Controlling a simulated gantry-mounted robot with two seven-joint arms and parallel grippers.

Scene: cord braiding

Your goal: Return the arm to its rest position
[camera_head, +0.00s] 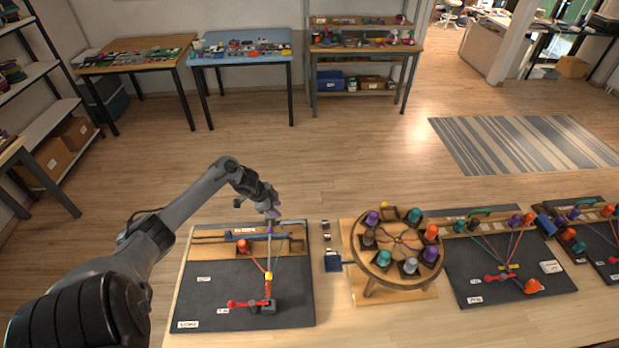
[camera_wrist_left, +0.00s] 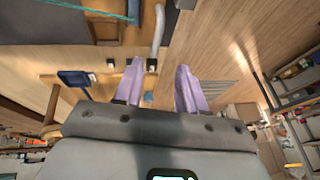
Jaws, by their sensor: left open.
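My left arm reaches in from the lower left in the head view, its wrist bent downward. My left gripper (camera_head: 273,212) is over the back edge of the left dark board (camera_head: 215,290), near the cord strands. In the left wrist view its two pale purple fingers (camera_wrist_left: 158,88) stand apart with nothing between them. Whether a cord lies close behind the fingers in the head view is hard to tell. My right arm and gripper do not show.
A round wooden braiding stand (camera_head: 400,243) with several coloured bobbins stands right of the left board. Another dark board (camera_head: 500,285) with cords lies further right. A small dark blue item (camera_head: 333,262) sits between the left board and stand. The floor behind the table is clear.

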